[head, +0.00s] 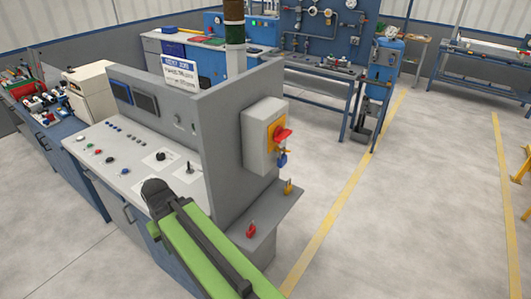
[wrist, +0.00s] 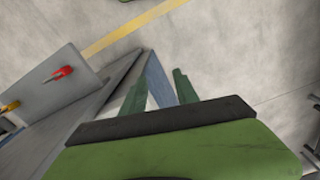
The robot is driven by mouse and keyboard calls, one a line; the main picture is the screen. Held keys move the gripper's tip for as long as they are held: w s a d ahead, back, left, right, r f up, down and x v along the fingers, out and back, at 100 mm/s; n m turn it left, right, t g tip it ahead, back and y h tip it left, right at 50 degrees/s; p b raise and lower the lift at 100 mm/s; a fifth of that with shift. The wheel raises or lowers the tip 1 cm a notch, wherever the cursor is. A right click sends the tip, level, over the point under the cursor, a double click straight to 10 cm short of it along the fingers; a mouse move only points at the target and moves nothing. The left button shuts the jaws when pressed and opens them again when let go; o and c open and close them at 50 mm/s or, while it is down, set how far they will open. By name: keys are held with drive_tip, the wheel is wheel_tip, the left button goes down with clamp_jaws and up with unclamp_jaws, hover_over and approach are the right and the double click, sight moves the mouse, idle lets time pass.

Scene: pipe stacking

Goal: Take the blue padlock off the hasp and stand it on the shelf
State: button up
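The blue padlock (head: 282,159) hangs below the red switch handle (head: 283,134) on the grey box, at the hasp. It is small, so its shackle detail is unclear. The grey shelf (head: 268,217) juts from the panel below the box and also shows at the left of the wrist view (wrist: 42,88). My gripper (wrist: 160,76) is open and empty, its two green fingers apart over the floor and a blue frame part. The blue padlock is outside the wrist view. In the head view my green arm reaches across the console front, and the fingers cannot be made out.
A red padlock (head: 251,230) is near the shelf's front end and a yellow padlock (head: 288,187) near its far end. The grey switch box (head: 257,137) sticks out from the upright panel (head: 215,125). The console (head: 125,150) lies left. Open floor (head: 345,215) lies right.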

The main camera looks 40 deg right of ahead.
drive_tip(key=shift+w+d+r, duration=0.15)
drive_tip(key=shift+d, duration=0.05)
drive_tip(key=shift+o, duration=1.1)
drive_tip(key=shift+d, duration=0.15)
drive_tip(key=o, duration=0.5)
drive_tip(key=d, duration=0.3)
drive_tip(key=d+y, duration=0.1)
drive_tip(key=d, duration=0.2)
drive_tip(key=d+r+y, duration=0.1)
drive_tip(key=d, duration=0.2)
drive_tip(key=shift+w+d+t, duration=0.15)
drive_tip(key=shift+w+t, duration=0.1)
drive_tip(key=shift+t, duration=0.05)
drive_tip(key=shift+c, duration=0.2)
drive_tip(key=n+t+y+p, duration=0.1)
drive_tip(key=n+t+p, duration=0.15)
drive_tip(key=t, duration=1.05)
approach(285, 160)
drive_tip(key=shift+g, duration=0.3)
drive_tip(key=b+x, duration=0.4)
drive_tip(key=b, duration=0.1)
drive_tip(key=shift+w+a+f, duration=0.1)
drive_tip(key=shift+w+a, duration=0.2)
drive_tip(key=shift+w, duration=0.05)
drive_tip(key=shift+w+a, duration=0.1)
drive_tip(key=shift+w, duration=0.2)
drive_tip(key=b+x, duration=0.2)
drive_tip(key=x, duration=0.3)
drive_tip(key=shift+w, duration=0.2)
drive_tip(key=shift+c, duration=0.5)
